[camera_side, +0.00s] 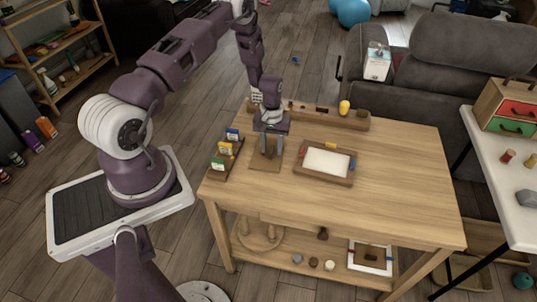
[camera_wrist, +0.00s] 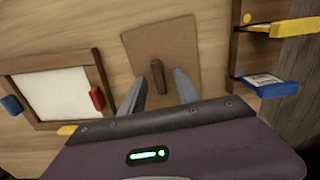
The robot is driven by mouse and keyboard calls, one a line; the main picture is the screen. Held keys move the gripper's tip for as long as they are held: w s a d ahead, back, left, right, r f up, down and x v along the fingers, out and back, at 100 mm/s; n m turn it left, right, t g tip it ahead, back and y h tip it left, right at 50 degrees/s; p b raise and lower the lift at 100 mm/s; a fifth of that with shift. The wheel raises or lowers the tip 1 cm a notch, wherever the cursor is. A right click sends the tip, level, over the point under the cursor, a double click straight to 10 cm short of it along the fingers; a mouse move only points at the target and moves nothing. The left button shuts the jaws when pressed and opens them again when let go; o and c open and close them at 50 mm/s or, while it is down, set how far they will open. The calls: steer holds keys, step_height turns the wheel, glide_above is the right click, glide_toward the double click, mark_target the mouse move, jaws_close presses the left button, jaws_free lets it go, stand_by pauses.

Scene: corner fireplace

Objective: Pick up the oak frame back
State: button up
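The oak frame back (camera_wrist: 185,40) is a flat brown panel with a small dark upright handle (camera_wrist: 157,77) in its middle. It lies on the wooden table, and in the side view the panel (camera_side: 259,164) is partly hidden by my gripper (camera_side: 271,154). My gripper is open, pointing down over the panel. In the wrist view its fingers (camera_wrist: 159,75) are apart on either side of the handle, with gaps showing. I cannot tell how far the fingertips are above the panel.
A wooden frame (camera_side: 323,179) with a white centre and coloured clips lies right of the panel. A rack (camera_side: 222,171) with colored cards stands to its left. A long wooden holder (camera_side: 330,118) lies behind. The table's (camera_side: 400,180) right side is clear.

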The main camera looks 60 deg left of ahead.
mark_target(274, 149)
jaws_close()
steer(key=shift+r, duration=0.1)
step_height(274, 149, up, 10)
steer(key=f, duration=0.1)
steer(key=w+d+m, duration=0.2)
steer(key=m, duration=0.1)
steer(key=w+d+m, duration=0.2)
steer(key=w+m, duration=0.1)
steer(key=m, duration=0.1)
steer(key=w+d+m, duration=0.2)
steer(key=w+m, duration=0.1)
steer(key=shift+d, duration=0.25)
steer(key=w+d+m, duration=0.4)
steer(key=d+m, duration=0.3)
steer(key=m, duration=0.2)
steer(key=shift+w+d+f+m, duration=0.2)
steer(key=shift+w+d+m, duration=0.1)
steer(key=shift+w, duration=0.1)
